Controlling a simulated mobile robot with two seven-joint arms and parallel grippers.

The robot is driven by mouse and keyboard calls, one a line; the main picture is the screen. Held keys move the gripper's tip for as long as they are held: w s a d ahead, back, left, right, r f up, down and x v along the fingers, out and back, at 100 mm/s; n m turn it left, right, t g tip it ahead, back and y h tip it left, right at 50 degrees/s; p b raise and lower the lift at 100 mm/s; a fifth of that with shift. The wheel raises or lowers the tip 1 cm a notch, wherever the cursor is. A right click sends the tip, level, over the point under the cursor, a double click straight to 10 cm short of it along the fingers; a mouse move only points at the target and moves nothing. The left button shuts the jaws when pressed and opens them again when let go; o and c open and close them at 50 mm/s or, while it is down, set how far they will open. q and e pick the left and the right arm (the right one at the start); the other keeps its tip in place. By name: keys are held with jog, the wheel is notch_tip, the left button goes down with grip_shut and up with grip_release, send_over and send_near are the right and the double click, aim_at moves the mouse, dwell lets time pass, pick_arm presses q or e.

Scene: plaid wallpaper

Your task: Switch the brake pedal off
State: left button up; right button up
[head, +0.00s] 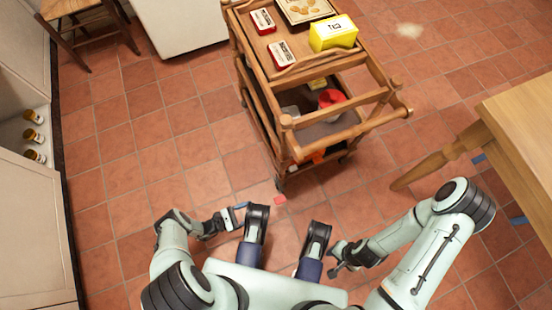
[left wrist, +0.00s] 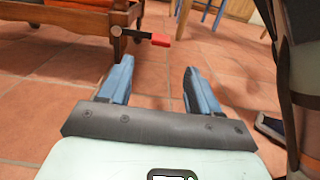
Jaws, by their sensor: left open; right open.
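The brake pedal (left wrist: 159,40) is a small red tab on a dark stem at the foot of the wooden cart (left wrist: 60,25). In the head view the pedal (head: 280,199) shows as a small red patch near the floor, below the cart's near corner. My left gripper (left wrist: 157,68) is open and empty, with its two blue fingers pointing towards the pedal and apart from it. In the head view the left gripper (head: 240,206) is left of the pedal. My right gripper (head: 334,262) is open near my base, below and right of the pedal, touching nothing I can see.
The cart's top tray (head: 260,47) carries red-and-white tins, a yellow box (head: 334,33) and a framed picture. A wooden table (head: 520,110) stands at right, a cabinet (head: 30,200) at left and a chair (head: 85,25) at top left. Tiled floor around the cart is mostly clear.

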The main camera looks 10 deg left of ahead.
aim_at(276, 201)
pick_arm(q)
jog(key=x, duration=1.2)
jog(key=shift+d, duration=0.25)
